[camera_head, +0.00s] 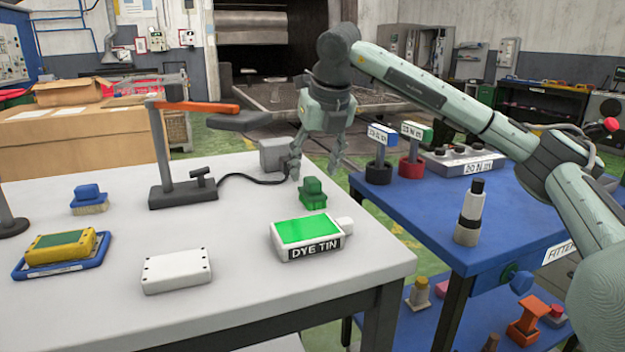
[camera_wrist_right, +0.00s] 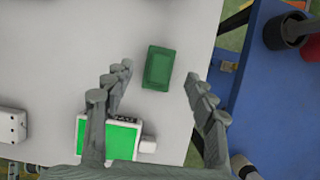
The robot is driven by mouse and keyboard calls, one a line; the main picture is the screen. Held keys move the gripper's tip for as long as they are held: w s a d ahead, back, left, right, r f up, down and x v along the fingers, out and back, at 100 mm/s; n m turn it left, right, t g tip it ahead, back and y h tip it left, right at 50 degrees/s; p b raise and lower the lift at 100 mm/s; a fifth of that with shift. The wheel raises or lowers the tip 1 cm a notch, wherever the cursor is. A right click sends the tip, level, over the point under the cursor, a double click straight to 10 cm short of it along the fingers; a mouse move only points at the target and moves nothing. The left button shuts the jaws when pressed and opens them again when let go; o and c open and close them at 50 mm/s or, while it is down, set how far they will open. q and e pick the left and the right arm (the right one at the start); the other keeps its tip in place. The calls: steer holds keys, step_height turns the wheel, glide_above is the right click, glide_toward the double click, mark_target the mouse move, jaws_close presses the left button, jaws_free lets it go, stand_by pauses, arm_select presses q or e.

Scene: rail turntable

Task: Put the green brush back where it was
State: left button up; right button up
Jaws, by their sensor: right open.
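The green brush (camera_head: 313,194) stands on the white table near its right edge, just behind the dye tin (camera_head: 306,238) with its green top. My right gripper (camera_head: 312,172) is above and slightly behind the brush in the head view, fingers pointing down. In the right wrist view the brush (camera_wrist_right: 158,68) lies ahead, between the lines of the two spread fingers (camera_wrist_right: 160,85), with nothing held. The right gripper is open and empty. A blue brush (camera_head: 90,199) stands at the left of the white table. My left gripper is not in view.
The white table (camera_head: 235,290) also bears a white box (camera_head: 176,271), a yellow device on a blue tray (camera_head: 60,253) and a stand with an orange arm (camera_head: 183,150). A blue table (camera_head: 500,240) with stamps and a dark-and-white bottle (camera_head: 469,213) is at the right.

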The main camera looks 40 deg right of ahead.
steer(key=v, duration=0.7)
steer(key=shift+s+r, duration=0.2)
steer(key=shift+r, duration=0.15)
